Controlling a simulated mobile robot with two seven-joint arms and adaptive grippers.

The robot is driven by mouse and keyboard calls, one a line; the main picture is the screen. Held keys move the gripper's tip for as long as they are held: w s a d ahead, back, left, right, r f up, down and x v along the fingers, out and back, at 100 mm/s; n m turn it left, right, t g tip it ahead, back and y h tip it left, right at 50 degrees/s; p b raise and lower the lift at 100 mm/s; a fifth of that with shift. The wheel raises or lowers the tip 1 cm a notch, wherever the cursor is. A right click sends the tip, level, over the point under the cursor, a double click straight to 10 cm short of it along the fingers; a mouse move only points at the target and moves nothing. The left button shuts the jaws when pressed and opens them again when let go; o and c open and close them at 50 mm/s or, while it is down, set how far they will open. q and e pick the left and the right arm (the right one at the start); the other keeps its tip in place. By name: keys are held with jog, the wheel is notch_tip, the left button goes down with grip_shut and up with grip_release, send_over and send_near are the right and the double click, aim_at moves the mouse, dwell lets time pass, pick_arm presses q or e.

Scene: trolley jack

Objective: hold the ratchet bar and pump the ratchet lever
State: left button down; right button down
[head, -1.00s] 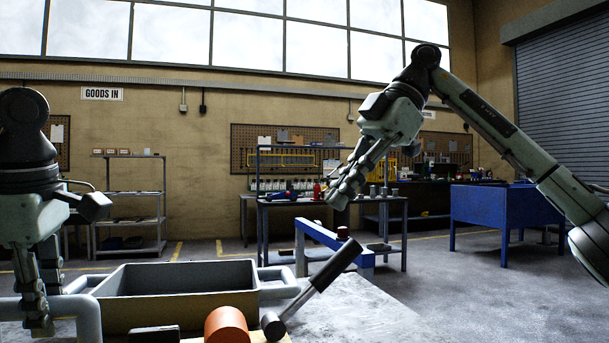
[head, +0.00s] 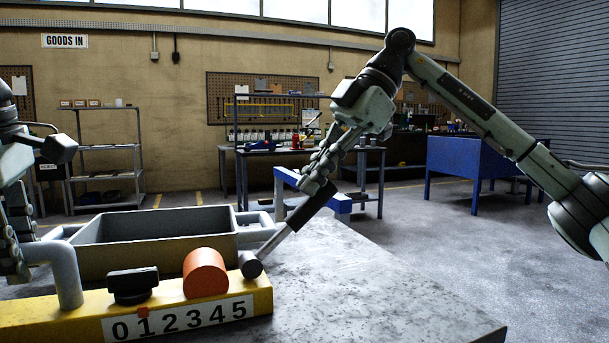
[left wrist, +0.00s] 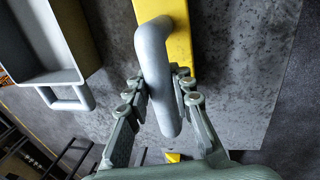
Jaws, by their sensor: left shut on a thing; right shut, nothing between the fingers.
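The ratchet lever (head: 276,241) has a silver shaft and a black grip (head: 312,206). It tilts up to the right from its pivot on the yellow jack body (head: 60,312). My right gripper (head: 314,178) is shut and empty at the top end of the black grip, seemingly touching or just above it. The grey ratchet bar (head: 64,275) bends up from the body's left part. My left gripper (head: 12,262) is partly cut off at the left edge. In the left wrist view, its fingers (left wrist: 160,100) are shut around the grey bar (left wrist: 155,60).
An orange cylinder (head: 205,273) and a black knob (head: 133,285) sit on the body above a 0 to 5 scale (head: 180,318); a red marker is near 1. A grey bin (head: 160,250) stands behind. The grey tabletop (head: 370,285) is clear at right.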

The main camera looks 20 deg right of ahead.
jog(key=shift+d+f+y, duration=1)
jog(key=shift+y, duration=0.6)
jog(key=d+f+y, duration=0.2)
jog(key=d+f, duration=0.1)
jog(key=f, duration=0.4)
jog(key=shift+d+y, duration=0.3)
jog(key=shift+d, duration=0.1)
jog(key=shift+f, duration=0.1)
jog(key=s+d+r, duration=0.1)
jog(key=d+r, duration=0.7)
jog(key=d, duration=0.1)
jog(key=shift+s, duration=0.15)
pick_arm(q)
jog(key=c, duration=1.2)
grip_release()
